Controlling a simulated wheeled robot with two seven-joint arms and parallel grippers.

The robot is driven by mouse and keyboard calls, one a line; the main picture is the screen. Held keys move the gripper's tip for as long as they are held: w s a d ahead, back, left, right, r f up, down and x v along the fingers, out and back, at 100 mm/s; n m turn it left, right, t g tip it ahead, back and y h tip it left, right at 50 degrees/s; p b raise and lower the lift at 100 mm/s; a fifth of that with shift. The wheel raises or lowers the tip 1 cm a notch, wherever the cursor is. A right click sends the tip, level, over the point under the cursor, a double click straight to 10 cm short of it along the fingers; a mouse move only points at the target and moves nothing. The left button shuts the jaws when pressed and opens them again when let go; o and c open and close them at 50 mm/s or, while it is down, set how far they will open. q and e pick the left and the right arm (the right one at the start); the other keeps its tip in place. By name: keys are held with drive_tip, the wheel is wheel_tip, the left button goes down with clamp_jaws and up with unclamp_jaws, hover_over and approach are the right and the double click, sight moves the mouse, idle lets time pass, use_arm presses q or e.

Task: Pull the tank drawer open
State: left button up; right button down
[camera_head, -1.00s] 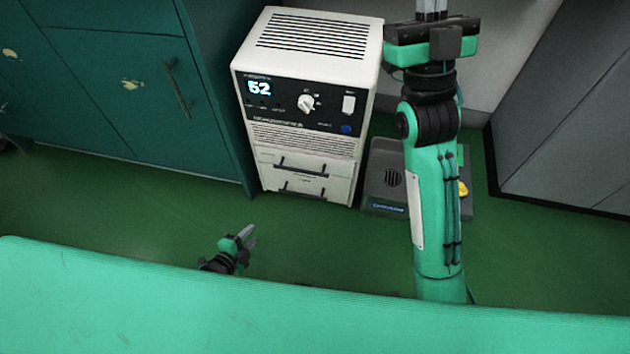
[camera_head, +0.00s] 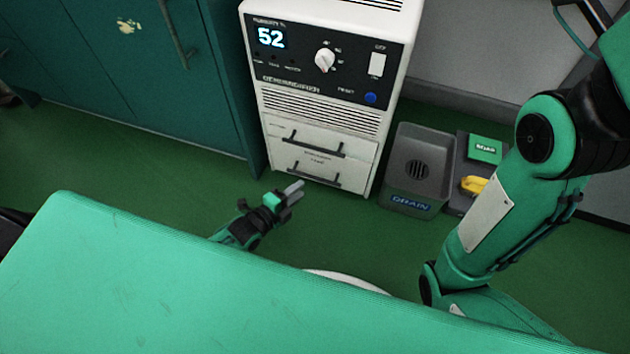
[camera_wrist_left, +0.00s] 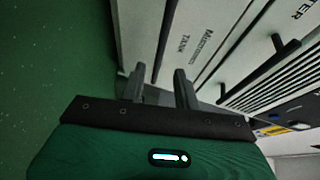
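The tank drawer (camera_head: 338,183) is the lower of two drawers on a white dehumidifier (camera_head: 320,97). It looks flush with the front. Its dark bar handle (camera_head: 313,179) is level; in the left wrist view the handle (camera_wrist_left: 165,40) runs near my fingertips, beside the printed word TANK. My left gripper (camera_head: 294,188) is low in front of this handle. In the left wrist view its two fingers (camera_wrist_left: 158,80) are apart, with nothing held and the handle lying ahead of the gap. My right arm crosses the right side; its gripper is out of the picture.
The upper drawer has its own handle (camera_head: 313,149). A grey drain tray (camera_head: 417,165) stands right of the dehumidifier, beside a dark mat with a green box (camera_head: 484,149) and a yellow object (camera_head: 473,185). A teal cabinet (camera_head: 150,80) is at left. Green floor in front is clear.

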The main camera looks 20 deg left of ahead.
sight(314, 177)
use_arm(q)
drive_tip(key=shift+b+x, duration=1.9)
drive_tip(key=shift+x, duration=2.15)
drive_tip(key=shift+f, duration=0.1)
clamp_jaws()
